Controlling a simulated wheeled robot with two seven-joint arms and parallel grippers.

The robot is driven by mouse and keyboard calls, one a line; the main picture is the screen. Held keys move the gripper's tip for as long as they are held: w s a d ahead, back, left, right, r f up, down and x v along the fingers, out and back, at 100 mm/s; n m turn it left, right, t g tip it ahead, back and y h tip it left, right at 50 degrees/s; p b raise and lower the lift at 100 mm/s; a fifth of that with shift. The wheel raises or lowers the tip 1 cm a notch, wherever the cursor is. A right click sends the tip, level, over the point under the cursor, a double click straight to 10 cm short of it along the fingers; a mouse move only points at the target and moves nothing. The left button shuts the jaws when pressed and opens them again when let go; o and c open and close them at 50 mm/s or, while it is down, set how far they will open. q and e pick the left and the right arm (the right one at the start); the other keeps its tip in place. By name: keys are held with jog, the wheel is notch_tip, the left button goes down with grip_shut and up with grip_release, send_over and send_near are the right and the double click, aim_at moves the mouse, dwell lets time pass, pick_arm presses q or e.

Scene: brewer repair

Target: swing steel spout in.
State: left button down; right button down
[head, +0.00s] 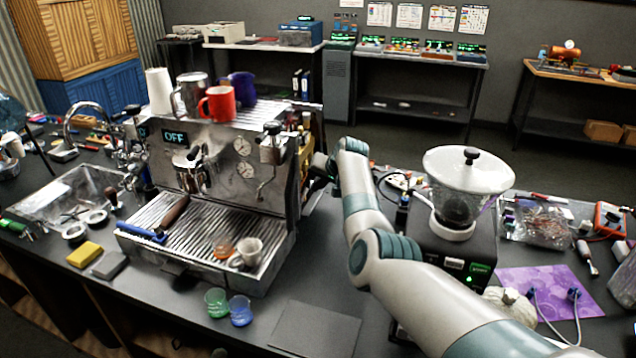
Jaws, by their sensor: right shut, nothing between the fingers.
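The brewer (222,150) is a large steel espresso machine with an OFF display, standing left of centre. A thin steel spout (263,184) hangs at the right of its front, below a black knob; its exact angle is hard to make out. My right gripper (318,172) is shut and empty, dark and small beside the brewer's right side panel, behind the front face. My forearm partly hides it, and I cannot tell whether it touches the panel. My left gripper is not in view.
Cups stand on the brewer's top, including a red mug (217,104). A grinder (457,195) stands right of my arm.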

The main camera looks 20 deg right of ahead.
jog(key=shift+s+a+p, duration=0.3)
jog(key=shift+a, duration=0.1)
jog(key=shift+s, duration=0.1)
jog(key=shift+f, duration=0.1)
jog(key=shift+s+d, duration=0.1)
jog(key=shift+d, duration=0.05)
jog(key=b+v, duration=0.4)
jog(key=v, duration=1.3)
jog(key=shift+r+b, duration=0.2)
jog(key=shift+b, duration=0.1)
